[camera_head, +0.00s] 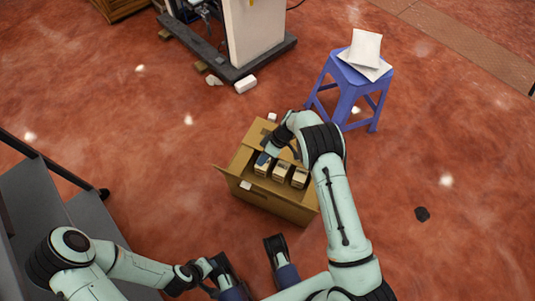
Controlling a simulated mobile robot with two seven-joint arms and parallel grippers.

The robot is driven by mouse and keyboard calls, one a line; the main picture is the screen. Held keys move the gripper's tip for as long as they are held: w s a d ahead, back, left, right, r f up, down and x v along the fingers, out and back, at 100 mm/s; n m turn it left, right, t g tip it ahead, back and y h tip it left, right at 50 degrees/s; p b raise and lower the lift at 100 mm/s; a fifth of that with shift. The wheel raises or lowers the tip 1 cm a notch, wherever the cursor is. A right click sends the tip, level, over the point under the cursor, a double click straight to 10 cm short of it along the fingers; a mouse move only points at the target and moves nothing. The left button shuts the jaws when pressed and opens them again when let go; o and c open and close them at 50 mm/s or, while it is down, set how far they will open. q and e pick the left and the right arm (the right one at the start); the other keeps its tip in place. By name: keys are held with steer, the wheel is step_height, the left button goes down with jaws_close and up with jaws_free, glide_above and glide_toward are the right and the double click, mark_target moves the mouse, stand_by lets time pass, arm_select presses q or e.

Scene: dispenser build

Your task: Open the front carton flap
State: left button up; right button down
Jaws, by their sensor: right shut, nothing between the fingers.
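The brown cardboard carton (275,200) stands on the floor in the middle of the view. Its top is open, with a flap raised at the back (258,133). A narrow edge juts out at its left front corner; I cannot tell how far the front flap is folded. Several small boxes (299,178) sit in a row inside. My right gripper (264,158) is shut and empty, pointing down at the carton's opening near its left side; I cannot tell whether it touches. My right arm hides the carton's back right part. My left gripper (213,272) is low, in front of the carton; its jaws are unclear.
A blue stool (347,82) with white sheets (364,50) on it stands behind right of the carton. A white machine on a dark base (262,63) stands at the back. Grey shelving (35,205) is at the left. The floor at right is mostly clear.

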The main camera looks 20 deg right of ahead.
steer(key=s+a+f, duration=0.2)
steer(key=a+f, duration=0.2)
steer(key=shift+s+a, duration=0.35)
steer(key=shift+a, duration=0.05)
arm_select(q)
steer(key=shift+f, duration=0.1)
arm_select(e)
steer(key=shift+a, duration=0.1)
